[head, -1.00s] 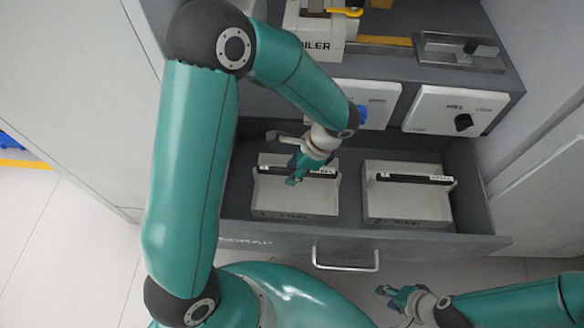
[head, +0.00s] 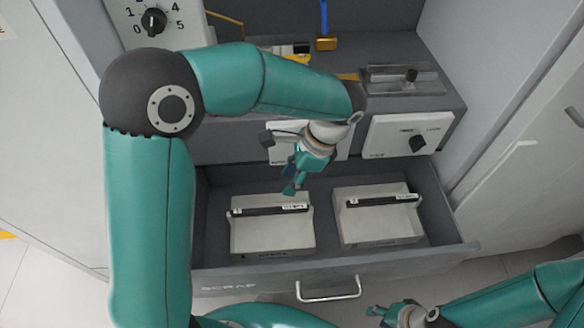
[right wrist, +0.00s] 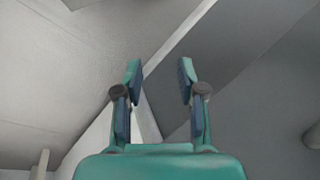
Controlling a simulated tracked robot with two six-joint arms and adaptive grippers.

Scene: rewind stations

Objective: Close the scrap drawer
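The scrap drawer (head: 232,281) is pulled out of the grey cabinet, with its front marked SCRAP and a silver bar handle (head: 329,296). Two pale bins, a left one (head: 272,236) and a right one (head: 381,226), stand inside it. My left gripper (head: 292,181) hangs over the back of the drawer, above the left bin; its finger gap is hard to make out. My right gripper (head: 383,314) is low in front of the drawer, right of the handle and apart from it. In the right wrist view my right gripper (right wrist: 159,75) is open with nothing between its fingers.
Above the drawer, white panels with black knobs, such as the right one (head: 409,137), face out. A metal fixture (head: 402,79) lies on the shelf. A dial panel (head: 156,20) stands at upper left. Pale cabinet walls flank both sides.

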